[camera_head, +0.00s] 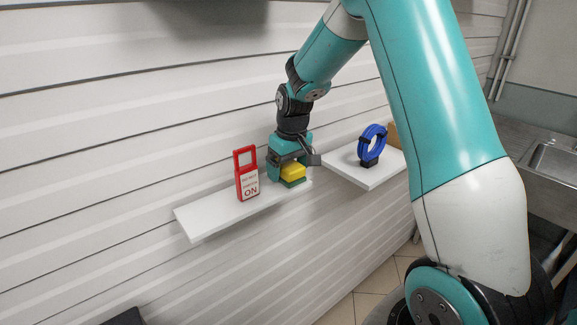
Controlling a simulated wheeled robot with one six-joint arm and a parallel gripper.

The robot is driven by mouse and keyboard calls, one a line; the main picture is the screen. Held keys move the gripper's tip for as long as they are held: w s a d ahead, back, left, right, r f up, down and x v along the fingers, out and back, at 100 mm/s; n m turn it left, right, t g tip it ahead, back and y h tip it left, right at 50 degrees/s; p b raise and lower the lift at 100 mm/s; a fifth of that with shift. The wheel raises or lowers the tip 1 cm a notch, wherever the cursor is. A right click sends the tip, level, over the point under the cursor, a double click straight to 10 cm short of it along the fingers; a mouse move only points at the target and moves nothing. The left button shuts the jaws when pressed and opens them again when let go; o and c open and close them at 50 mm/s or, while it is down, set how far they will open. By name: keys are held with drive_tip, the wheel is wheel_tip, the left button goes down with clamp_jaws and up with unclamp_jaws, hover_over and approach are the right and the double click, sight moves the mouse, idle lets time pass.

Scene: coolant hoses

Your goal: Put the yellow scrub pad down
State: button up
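The yellow scrub pad (293,171) has a yellow upper part and a dark green lower layer. It is at the right end of the left white shelf (205,218), low over the shelf top. I cannot tell whether its underside touches the shelf. My gripper (290,168) points down from above and appears shut on the pad, with the pad between its fingers. The fingers are small in this view and partly hidden by the gripper body and the pad.
A red tag (247,174) with "ON" on it stands on the same shelf, left of my gripper. A second white shelf (372,180) to the right carries a coiled blue hose (371,144) on a dark stand and a brown box (393,135). The left shelf's left end is clear.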

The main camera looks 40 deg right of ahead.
sight(292, 166)
wheel_tip(292, 166, up, 12)
drive_tip(key=s+b, duration=0.2)
drive_tip(key=s+a+n+y, duration=0.1)
drive_tip(key=s+a+n, duration=0.1)
drive_tip(key=s+a, duration=0.45)
drive_tip(key=s+a+n+y, duration=0.15)
drive_tip(key=s+a, duration=0.25)
drive_tip(key=a, duration=0.5)
drive_tip(key=s+a+f+n+y, duration=0.1)
drive_tip(key=s+a, duration=0.3)
drive_tip(key=s, duration=0.3)
drive_tip(key=s+a+f+n+g, duration=0.1)
drive_tip(key=s+a, duration=0.3)
drive_tip(key=s, duration=0.4)
drive_tip(key=shift+s+a+f+n+y, duration=0.25)
drive_tip(key=shift+a+f+n+y, duration=0.1)
drive_tip(key=shift+f+n, duration=0.15)
